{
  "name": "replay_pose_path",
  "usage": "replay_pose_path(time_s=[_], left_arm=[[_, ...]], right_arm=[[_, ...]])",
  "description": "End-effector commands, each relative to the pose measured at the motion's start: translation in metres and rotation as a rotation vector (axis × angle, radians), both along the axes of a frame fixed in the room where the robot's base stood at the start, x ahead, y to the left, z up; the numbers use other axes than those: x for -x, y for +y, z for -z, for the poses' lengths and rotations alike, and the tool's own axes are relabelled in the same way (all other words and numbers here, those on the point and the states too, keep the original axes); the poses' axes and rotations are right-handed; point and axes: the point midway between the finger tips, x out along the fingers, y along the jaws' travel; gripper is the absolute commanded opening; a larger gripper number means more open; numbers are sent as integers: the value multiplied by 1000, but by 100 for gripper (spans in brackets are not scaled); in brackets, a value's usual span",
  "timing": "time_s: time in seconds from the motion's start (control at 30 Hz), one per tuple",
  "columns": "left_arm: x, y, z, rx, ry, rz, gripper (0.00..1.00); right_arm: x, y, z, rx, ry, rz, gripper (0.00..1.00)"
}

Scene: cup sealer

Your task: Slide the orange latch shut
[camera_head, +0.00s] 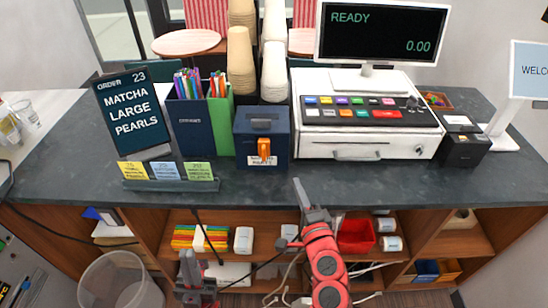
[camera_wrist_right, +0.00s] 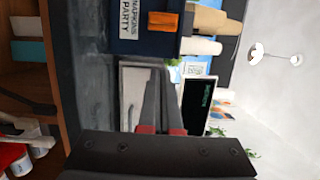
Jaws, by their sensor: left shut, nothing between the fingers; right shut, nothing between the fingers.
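The orange latch (camera_head: 264,149) is on the front of a dark blue box (camera_head: 249,133) on the counter, above a white label. In the right wrist view the latch (camera_wrist_right: 163,21) shows at the top edge, beside the label reading "NAPKINS PARTY". My right gripper (camera_head: 299,188) is shut and empty, at the counter's front edge, below and to the right of the latch and apart from it. Its fingers also show in the right wrist view (camera_wrist_right: 160,82). My left gripper (camera_head: 188,260) is shut and empty, low in front of the shelves, well below the counter top.
A blue and green holder (camera_head: 195,122) with pens stands left of the box. The white cash register (camera_head: 371,150) stands to its right. Cup stacks (camera_head: 241,65) are behind. A small card stand (camera_head: 170,184) is at the front left. The counter before the box is clear.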

Motion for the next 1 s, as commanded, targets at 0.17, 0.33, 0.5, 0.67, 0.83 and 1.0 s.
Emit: replay_pose_path(time_s=[0.17, 0.33, 0.5, 0.67, 0.83, 1.0], left_arm=[[0, 0, -1, 0, 0, 0, 0], [0, 0, -5, 0, 0, 0, 0], [0, 0, -12, 0, 0, 0, 0], [0, 0, -20, 0, 0, 0, 0], [0, 0, -28, 0, 0, 0, 0], [0, 0, -42, 0, -1, 0, 0]], right_arm=[[-2, 0, -1, 1, -1, 2, 0], [-19, 3, -2, 1, -1, 4, 0], [-47, 10, -3, 2, -1, 3, 0], [-74, 16, -3, 4, -1, 5, 0], [-100, 23, -3, 5, 0, 3, 0], [-97, 51, -4, 2, 0, 2, 0]])
